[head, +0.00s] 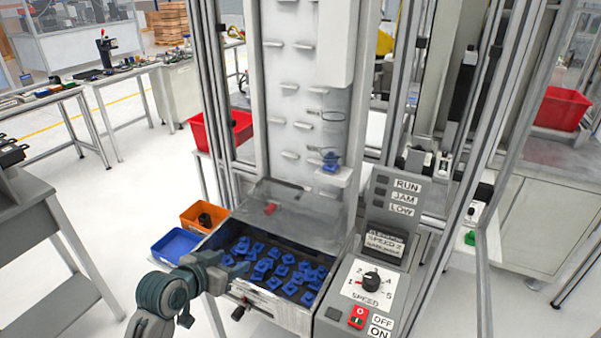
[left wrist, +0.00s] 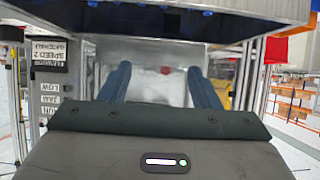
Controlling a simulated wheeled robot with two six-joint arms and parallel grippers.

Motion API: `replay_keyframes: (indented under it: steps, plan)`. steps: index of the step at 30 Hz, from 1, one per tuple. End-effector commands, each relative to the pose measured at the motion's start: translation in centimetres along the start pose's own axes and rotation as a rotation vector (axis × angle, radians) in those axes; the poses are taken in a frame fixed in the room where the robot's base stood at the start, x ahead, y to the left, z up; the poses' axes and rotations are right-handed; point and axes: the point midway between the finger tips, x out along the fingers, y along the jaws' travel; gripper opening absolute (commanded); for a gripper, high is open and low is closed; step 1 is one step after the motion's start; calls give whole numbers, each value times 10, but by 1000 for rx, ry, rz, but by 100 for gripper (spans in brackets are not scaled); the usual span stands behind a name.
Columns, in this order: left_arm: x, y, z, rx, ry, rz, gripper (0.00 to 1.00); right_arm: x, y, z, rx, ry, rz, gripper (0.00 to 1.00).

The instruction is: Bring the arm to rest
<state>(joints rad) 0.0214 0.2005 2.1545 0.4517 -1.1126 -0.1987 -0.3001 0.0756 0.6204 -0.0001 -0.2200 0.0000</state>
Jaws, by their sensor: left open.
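My left gripper (head: 238,267) reaches in from the bottom left of the head view. It is open, and its fingers are at the left front of the tray (head: 298,318) of blue parts (head: 272,268). I cannot tell whether they touch the tray. In the left wrist view the two blue-grey fingers (left wrist: 160,78) stand wide apart with nothing between them. A few blue parts (left wrist: 165,8) show at the top edge of that view. My right gripper is not in view.
The feeder's control box (head: 365,285) stands right of the tray. An orange bin (head: 190,215) and a blue bin (head: 172,248) sit left of it. Metal frame posts (head: 465,130) rise on the right. A grey table (head: 35,220) stands at the left, with open floor between.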

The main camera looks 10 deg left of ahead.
Motion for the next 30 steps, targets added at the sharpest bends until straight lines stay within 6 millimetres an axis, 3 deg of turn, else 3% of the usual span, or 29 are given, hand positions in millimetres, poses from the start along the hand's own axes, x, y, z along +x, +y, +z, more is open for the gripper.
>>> replay_keyframes:
  steps: [2, 5, 9, 12, 15, 27, 30]
  plan:
    - [-3, 2, 10, -4, -23, -4, 57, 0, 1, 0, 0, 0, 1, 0]
    - [-14, 10, 43, -18, -103, -20, 57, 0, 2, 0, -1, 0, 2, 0]
    - [-52, 27, 115, -52, -290, -69, 57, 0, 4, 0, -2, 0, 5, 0]
    - [-82, 36, 156, -75, -411, -111, 57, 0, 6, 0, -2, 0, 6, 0]
    - [-107, 43, 184, -96, -502, -145, 57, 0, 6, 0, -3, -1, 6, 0]
    - [-194, 61, 252, -157, -763, -261, 57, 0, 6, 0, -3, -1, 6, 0]
    - [-178, 56, 269, -161, -775, -264, 57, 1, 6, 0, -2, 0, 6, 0]
